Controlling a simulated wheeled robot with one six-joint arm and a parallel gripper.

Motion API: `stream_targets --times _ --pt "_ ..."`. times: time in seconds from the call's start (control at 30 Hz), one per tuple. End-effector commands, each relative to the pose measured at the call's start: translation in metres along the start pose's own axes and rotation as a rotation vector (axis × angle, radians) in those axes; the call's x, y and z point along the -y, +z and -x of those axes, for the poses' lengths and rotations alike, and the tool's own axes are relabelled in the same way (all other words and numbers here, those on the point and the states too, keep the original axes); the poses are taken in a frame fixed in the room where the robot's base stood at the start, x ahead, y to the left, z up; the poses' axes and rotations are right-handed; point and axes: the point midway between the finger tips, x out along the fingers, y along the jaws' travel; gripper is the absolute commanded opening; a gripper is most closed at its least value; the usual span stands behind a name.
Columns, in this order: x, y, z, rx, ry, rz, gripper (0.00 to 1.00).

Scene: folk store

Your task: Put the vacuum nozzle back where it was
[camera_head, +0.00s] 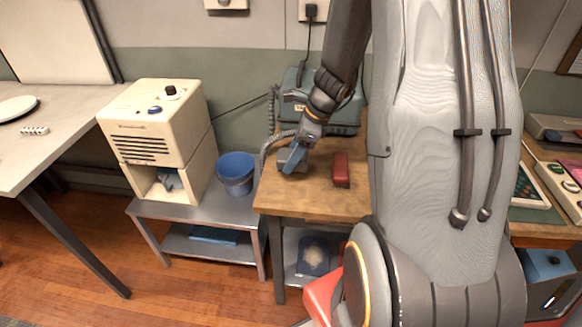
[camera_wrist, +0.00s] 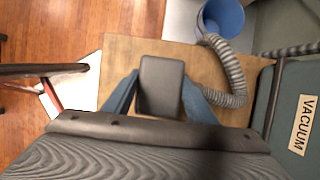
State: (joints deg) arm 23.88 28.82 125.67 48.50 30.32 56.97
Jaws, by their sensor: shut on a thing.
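The vacuum nozzle is a dark grey rounded block; it shows in the wrist view (camera_wrist: 161,84) and, partly covered, in the head view (camera_head: 283,154). My gripper (camera_head: 294,161) is low over the left part of the wooden table (camera_head: 318,202). Its blue fingers are on both sides of the nozzle and shut on it. I cannot tell whether the nozzle touches the tabletop. A ribbed grey hose (camera_wrist: 232,75) curves beside the nozzle. The teal vacuum (camera_wrist: 287,110), labelled VACUUM, stands at the back of the table, partly hidden by my arm in the head view (camera_head: 345,113).
A red block (camera_head: 341,169) lies on the table right of my gripper. A blue bucket (camera_head: 236,174) and a cream machine (camera_head: 158,135) stand on a metal bench (camera_head: 205,208) to the left. The table's front left is clear.

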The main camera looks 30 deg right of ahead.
Motion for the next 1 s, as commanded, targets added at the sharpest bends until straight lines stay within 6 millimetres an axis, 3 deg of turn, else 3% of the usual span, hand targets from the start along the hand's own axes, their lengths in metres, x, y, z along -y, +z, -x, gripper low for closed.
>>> stream_targets --times 0.3,0.73,0.77,0.83,1.0 --pt "-0.001 -0.013 -0.037 0.0 0.003 0.003 0.34" --pt "-0.001 -0.015 -0.043 0.0 0.002 0.005 0.34" --pt "-0.001 -0.015 -0.042 0.0 0.003 0.005 0.56" --pt "-0.001 -0.015 -0.041 0.0 0.003 0.005 0.68" --pt "-0.001 -0.015 -0.041 0.0 0.003 0.005 0.7"
